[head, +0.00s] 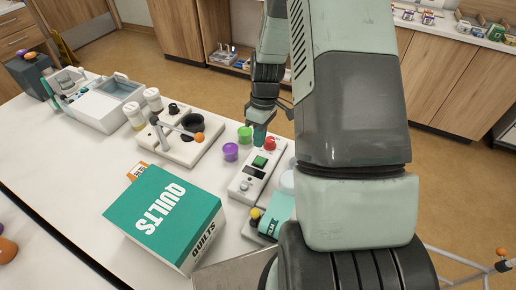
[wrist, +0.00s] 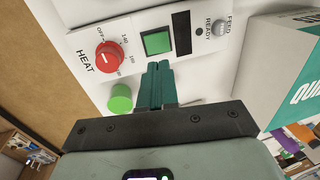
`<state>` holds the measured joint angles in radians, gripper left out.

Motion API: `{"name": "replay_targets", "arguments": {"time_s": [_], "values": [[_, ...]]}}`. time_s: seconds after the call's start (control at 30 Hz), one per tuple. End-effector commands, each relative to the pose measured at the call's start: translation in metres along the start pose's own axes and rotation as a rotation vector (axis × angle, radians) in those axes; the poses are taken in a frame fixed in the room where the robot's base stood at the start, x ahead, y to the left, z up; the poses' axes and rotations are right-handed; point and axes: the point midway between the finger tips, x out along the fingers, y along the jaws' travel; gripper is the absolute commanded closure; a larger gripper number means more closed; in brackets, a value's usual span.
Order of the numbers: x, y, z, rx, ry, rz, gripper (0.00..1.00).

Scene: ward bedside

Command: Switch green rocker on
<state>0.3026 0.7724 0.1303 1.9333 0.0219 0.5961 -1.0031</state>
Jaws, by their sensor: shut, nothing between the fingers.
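The green rocker (wrist: 158,42) is a square green switch in a dark frame on a white control panel (wrist: 135,22). It also shows in the head view (head: 259,161). Which way the rocker is tipped I cannot tell. My gripper (wrist: 159,66) has teal fingers, shut together and empty. In the wrist view the fingertips are just below the rocker's near edge; whether they touch the panel I cannot tell.
On the panel are a red HEAT knob (wrist: 109,57), a dark display (wrist: 182,33) and a silver FEED button (wrist: 219,28). A green cup (head: 244,133) and purple cup (head: 230,151) stand close by. A QUILTS book (head: 150,215) lies at the near left.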

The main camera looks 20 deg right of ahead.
Motion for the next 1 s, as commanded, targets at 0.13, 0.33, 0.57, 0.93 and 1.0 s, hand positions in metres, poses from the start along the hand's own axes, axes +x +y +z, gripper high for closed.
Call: {"name": "replay_targets", "arguments": {"time_s": [0.13, 0.33, 0.57, 0.93, 1.0], "values": [[-0.038, 0.001, -0.001, 0.001, 0.003, 0.005, 1.0], [-0.072, 0.0, -0.001, -0.001, 0.001, 0.002, 1.0], [-0.087, 0.0, 0.0, 0.0, 0.0, 0.0, 1.0], [-0.088, -0.008, -0.003, -0.005, 0.0, -0.003, 1.0], [-0.088, -0.016, -0.005, -0.006, -0.001, -0.005, 1.0]]}}
